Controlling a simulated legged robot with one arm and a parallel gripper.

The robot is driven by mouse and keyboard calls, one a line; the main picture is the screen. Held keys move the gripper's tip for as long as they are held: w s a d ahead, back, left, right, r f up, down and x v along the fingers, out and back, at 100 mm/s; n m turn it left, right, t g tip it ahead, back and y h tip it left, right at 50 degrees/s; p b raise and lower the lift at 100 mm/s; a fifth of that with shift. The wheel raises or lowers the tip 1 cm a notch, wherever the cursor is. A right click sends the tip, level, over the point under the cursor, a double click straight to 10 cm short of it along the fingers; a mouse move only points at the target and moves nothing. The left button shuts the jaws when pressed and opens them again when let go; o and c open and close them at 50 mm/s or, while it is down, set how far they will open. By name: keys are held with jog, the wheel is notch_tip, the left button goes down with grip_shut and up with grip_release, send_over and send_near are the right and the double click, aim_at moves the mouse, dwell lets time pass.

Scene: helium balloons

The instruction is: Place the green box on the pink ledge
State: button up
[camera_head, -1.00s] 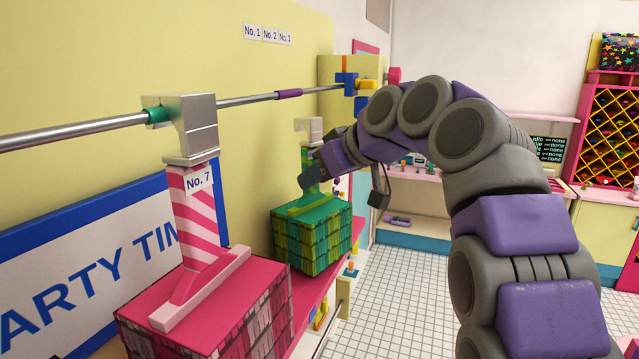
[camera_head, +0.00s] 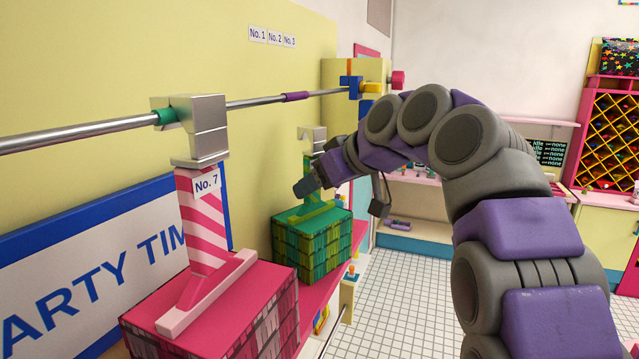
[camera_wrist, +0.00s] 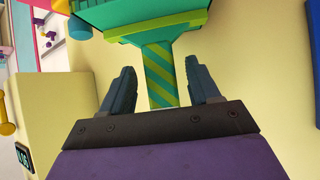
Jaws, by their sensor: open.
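The green box (camera_head: 312,245), with a patterned side and a green striped upright handle, stands on the pink ledge (camera_head: 322,292) along the yellow wall, behind the pink box. My gripper (camera_head: 301,186) is beside the handle above the box's top, its fingers open. In the wrist view, the green striped post (camera_wrist: 160,78) shows between the two spread fingers of my gripper (camera_wrist: 162,75), with visible gaps on both sides. Part of the green box (camera_wrist: 140,12) shows at the top of that view. The box's far side is hidden.
A pink box (camera_head: 215,310) with a striped No. 7 handle stands in the near left, its silver top piece at the metal rail (camera_head: 80,132). A yellow block (camera_head: 350,85) stands at the rail's far end. White tiled floor (camera_head: 390,310) lies open to the right.

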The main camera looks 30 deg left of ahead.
jog(key=v, duration=1.2)
jog(key=s+d+f+m+g+h, duration=0.1)
jog(key=s+d+f+m+h, duration=0.3)
jog(key=d+f, duration=0.55)
jog(key=s+d+f+m+h, duration=0.2)
jog(key=d+f+m, duration=0.4)
jog(key=d+f, duration=0.3)
jog(key=s+d+f+m+g+h, duration=0.2)
jog(key=s+d+f, duration=0.5)
jog(key=s+f, duration=0.4)
jog(key=s+d+f+m+g+h, duration=0.1)
jog(key=s+d+f+m+h, duration=0.1)
jog(key=s+d+f, duration=0.6)
jog(key=s+f, duration=0.3)
jog(key=s, duration=0.3)
jog(key=shift+s+d+f+m+g, duration=0.15)
jog(key=shift+d+f+m+g, duration=0.15)
jog(key=shift+m+g, duration=0.1)
